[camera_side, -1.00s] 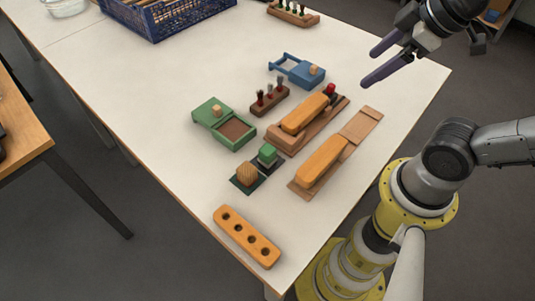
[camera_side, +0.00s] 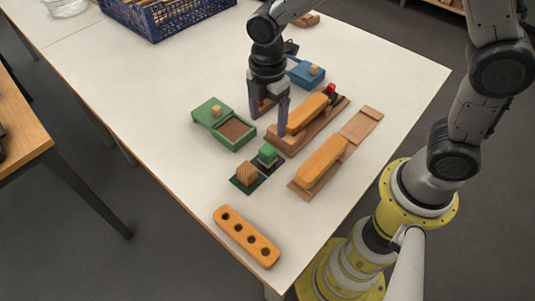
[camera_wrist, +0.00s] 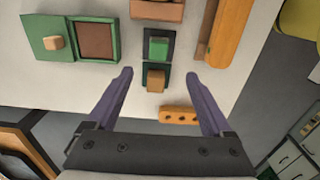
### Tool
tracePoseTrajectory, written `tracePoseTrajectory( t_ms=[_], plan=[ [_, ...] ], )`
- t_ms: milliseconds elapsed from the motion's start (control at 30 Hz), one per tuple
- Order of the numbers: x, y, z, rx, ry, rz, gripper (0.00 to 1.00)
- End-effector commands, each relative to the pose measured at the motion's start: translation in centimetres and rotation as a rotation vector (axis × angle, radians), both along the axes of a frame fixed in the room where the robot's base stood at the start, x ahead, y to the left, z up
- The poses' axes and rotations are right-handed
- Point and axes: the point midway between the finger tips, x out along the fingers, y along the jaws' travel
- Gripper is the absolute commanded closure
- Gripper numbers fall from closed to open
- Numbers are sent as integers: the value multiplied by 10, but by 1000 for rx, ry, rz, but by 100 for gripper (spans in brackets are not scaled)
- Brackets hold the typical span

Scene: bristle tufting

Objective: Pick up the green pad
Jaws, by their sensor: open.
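The green pad (camera_side: 267,153) is a small green block on a dark square base on the white table, just in front of my gripper in the side view. In the wrist view the green pad (camera_wrist: 158,47) lies above the gap between my fingers, nearly centred. My gripper (camera_side: 268,121) points down over the table with its purple fingers apart and nothing between them. In the wrist view my gripper (camera_wrist: 160,76) spans the area around a wooden block (camera_wrist: 155,83), which sits below the pad on its own dark base.
A green box (camera_side: 234,131) with a brown inside lies left of the pad. Wooden-backed brushes (camera_side: 320,160) lie to the right. A wooden strip with holes (camera_side: 246,237) is near the front edge. A blue tool (camera_side: 305,75) and a blue crate (camera_side: 175,20) are behind.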

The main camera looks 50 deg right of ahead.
Motion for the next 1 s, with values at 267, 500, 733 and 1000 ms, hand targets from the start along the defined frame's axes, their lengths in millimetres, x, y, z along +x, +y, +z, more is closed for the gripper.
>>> tracePoseTrajectory(
  t_ms=[267,500,733,1000],
  plan=[
    [-2,-1,-52,-2,5,-3,15],
    [0,-1,-75,0,0,-3,15],
    [1,-2,-99,-1,4,-4,15],
    [3,-2,-127,0,0,-4,15]
  ],
)
